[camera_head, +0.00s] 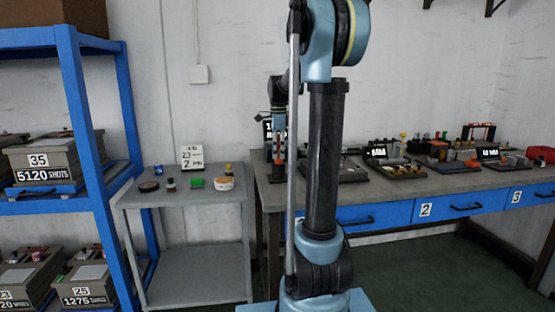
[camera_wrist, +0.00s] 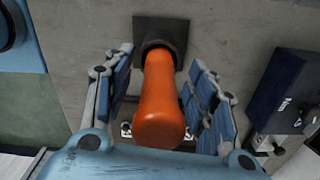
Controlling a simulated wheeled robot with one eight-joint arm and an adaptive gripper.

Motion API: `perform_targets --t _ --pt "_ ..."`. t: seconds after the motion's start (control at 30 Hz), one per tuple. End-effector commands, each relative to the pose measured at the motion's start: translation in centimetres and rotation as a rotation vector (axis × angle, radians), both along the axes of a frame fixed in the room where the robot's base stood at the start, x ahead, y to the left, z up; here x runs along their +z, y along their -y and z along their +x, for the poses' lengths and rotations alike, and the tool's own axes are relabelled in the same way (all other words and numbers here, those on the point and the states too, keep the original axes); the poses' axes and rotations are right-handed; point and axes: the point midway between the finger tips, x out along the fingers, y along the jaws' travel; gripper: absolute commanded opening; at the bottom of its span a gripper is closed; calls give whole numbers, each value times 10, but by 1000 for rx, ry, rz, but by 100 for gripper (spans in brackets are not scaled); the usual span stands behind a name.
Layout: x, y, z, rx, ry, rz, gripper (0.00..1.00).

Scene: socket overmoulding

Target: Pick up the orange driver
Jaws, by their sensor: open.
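The orange driver (camera_wrist: 158,105) stands in a dark square holder (camera_wrist: 150,30) on the grey bench top in the wrist view. Its rounded orange handle points toward the wrist camera, and its lower part is hidden in the holder. My gripper (camera_wrist: 160,82) is open, with one finger on each side of the handle. The left finger is apart from it; the right finger is close to it, and I cannot tell whether they touch.
The workbench (camera_head: 400,190) has blue drawers and several trays of parts to the right. A grey side table (camera_head: 200,198) with small items stands left of it. A blue shelf (camera_head: 70,80) with ammunition-like boxes is at far left. A dark blue box (camera_wrist: 285,95) lies right of my gripper.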

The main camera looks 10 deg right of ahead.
Motion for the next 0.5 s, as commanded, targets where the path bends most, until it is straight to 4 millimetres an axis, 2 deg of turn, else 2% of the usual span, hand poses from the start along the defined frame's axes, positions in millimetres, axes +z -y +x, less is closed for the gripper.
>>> perform_targets --t 0.07,0.3,0.5 --pt "0 0 0 0 0 0 52" --pt "0 0 0 0 0 0 0" --pt "0 0 0 0 0 0 0"
